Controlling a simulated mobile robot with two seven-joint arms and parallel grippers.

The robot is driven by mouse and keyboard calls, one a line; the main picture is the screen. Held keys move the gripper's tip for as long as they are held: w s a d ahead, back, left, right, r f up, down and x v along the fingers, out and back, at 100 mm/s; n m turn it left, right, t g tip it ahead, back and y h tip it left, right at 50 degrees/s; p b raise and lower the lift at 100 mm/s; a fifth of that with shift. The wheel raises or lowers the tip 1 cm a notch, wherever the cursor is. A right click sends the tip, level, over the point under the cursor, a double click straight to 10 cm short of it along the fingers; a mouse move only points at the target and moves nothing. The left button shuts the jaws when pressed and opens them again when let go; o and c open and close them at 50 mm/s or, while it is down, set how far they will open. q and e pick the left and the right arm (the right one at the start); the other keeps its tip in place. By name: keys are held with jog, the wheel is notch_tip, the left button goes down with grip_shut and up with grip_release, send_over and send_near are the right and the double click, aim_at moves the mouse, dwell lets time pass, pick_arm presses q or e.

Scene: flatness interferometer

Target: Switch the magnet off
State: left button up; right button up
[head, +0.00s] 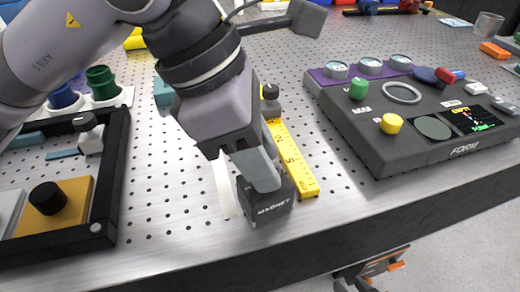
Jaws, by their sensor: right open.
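The magnet (268,212), a small dark block marked MAGNET, stands on the perforated metal table near its front edge. My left gripper (262,178) comes down from above and reaches the top of the block. Its near finger covers the block's upper part, so any knob or switch there is hidden. I cannot tell whether the jaws grip anything. My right gripper (382,268), dark with orange parts, is open below the table's front edge, away from the magnet.
The FORM control box (395,145) stands farther right. A black-framed tray (110,190) is at left, with green (102,82) and blue (62,97) pieces behind it. Table between tape and box is clear.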

pick_arm(q)
grip_shut()
jog(key=n+b, duration=0.1)
jog(key=n+t+b, duration=0.1)
jog(key=b, duration=0.1)
jog(key=n+b, duration=0.1)
jog(key=b, duration=0.1)
jog(key=shift+s+f+n+t, duration=0.1)
jog(key=shift+f+n+t, duration=0.15)
jog(key=shift+n+t, duration=0.05)
jog(key=shift+r+n+y+b, duration=0.2)
jog(key=shift+n+y+b, duration=0.1)
jog(key=shift+n+b, duration=0.35)
grip_release()
jog(key=p+v, duration=0.1)
jog(key=v, duration=0.6)
